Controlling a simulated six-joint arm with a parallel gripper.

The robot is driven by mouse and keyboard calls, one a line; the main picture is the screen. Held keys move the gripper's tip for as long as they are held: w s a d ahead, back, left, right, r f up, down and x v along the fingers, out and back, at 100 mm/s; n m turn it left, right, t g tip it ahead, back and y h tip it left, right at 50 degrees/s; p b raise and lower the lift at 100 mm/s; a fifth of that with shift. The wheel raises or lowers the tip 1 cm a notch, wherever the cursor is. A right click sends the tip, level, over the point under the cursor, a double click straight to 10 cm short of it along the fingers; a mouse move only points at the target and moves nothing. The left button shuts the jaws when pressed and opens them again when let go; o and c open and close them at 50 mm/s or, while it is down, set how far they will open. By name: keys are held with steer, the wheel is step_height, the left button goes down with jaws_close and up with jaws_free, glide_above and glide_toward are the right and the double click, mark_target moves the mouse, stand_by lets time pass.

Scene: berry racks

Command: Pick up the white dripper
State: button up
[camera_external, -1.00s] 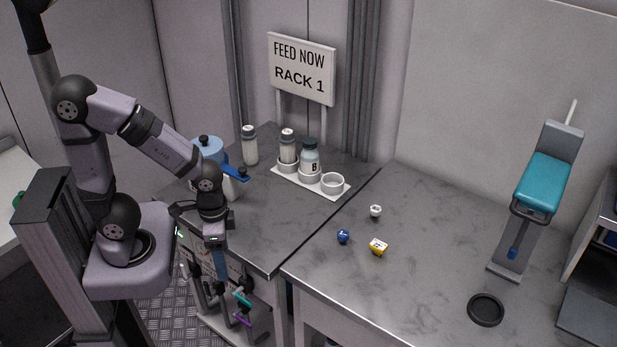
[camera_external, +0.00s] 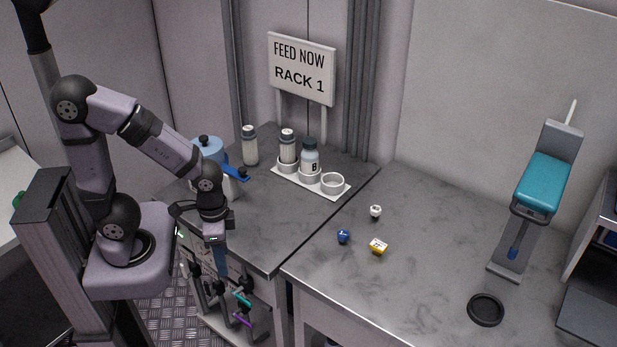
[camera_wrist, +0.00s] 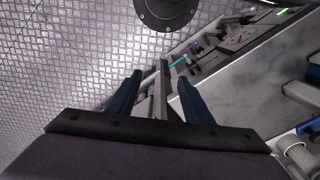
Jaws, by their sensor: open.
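The white dripper (camera_external: 375,211) is a small white piece with a dark top, standing on the right-hand grey table in the external view. A blue piece (camera_external: 343,236) and a yellow-and-white piece (camera_external: 378,247) are close to it, nearer the front. My gripper (camera_external: 218,265) points down at the front edge of the left-hand table, well to the left of the white dripper. In the wrist view my gripper (camera_wrist: 158,88) shows two blue fingers spread apart with nothing held between them. The dripper does not show in the wrist view.
On the left-hand table stand a white bottle rack (camera_external: 312,184) with bottles, a loose bottle (camera_external: 250,146) and a blue-topped vessel (camera_external: 207,150). A teal dispenser (camera_external: 541,182) and a black ring (camera_external: 486,310) are on the right. The table around the small pieces is clear.

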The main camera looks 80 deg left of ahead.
step_height(320, 180, up, 4)
steer(key=w+a+n+t+h+b, duration=0.3)
steer(key=w+n+h+b, duration=0.3)
steer(key=w+n, duration=1.3)
steer(key=w+a+n+t+h+b, duration=0.25)
steer(key=w+a+n+t, duration=0.65)
steer(key=w+a, duration=0.85)
steer(key=n, duration=0.1)
glide_toward(374, 208)
steer(key=shift+w+d+r+g+y+b, duration=0.4)
steer(key=shift+w+d+r, duration=0.2)
steer(key=shift+w+r, duration=0.2)
steer(key=shift+f, duration=0.4)
steer(key=shift+f+p+x, duration=0.2)
steer(key=shift+p+x, duration=0.95)
steer(key=shift+x, duration=2.55)
steer(key=shift+s, duration=0.1)
